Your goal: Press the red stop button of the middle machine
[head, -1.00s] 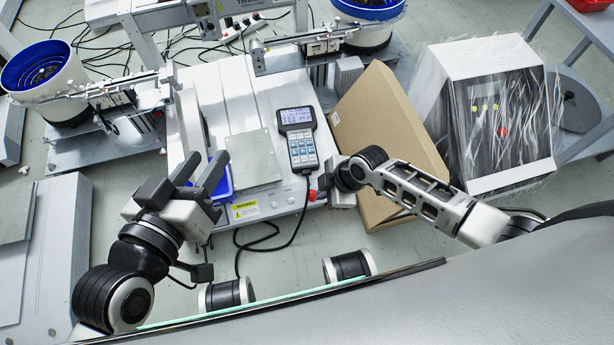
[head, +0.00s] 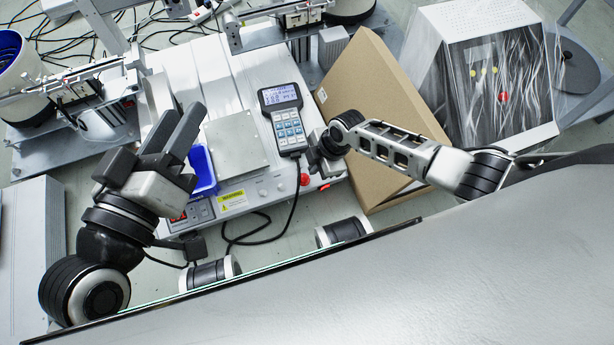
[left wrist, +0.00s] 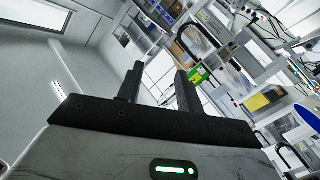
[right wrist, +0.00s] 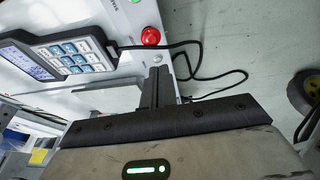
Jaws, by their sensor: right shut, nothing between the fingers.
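The middle machine (head: 237,92) is a light grey box with a flat plate and a handheld keypad (head: 284,118) on top. Its red stop button (head: 304,179) is on the front, near the right corner. The button also shows in the right wrist view (right wrist: 150,36), just beyond my right fingertips, with a small gap visible. My right gripper (head: 313,163) is shut and empty, close to the button and keypad; its fingers also show in the right wrist view (right wrist: 160,72). My left gripper (head: 181,112) is open and empty, over the machine's left side.
A cardboard box (head: 375,105) leans right of the machine, close to my right arm. A plastic-wrapped machine (head: 490,80) stands farther right. A blue bin (head: 202,168) is by the left gripper. A black cable (head: 262,228) hangs in front.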

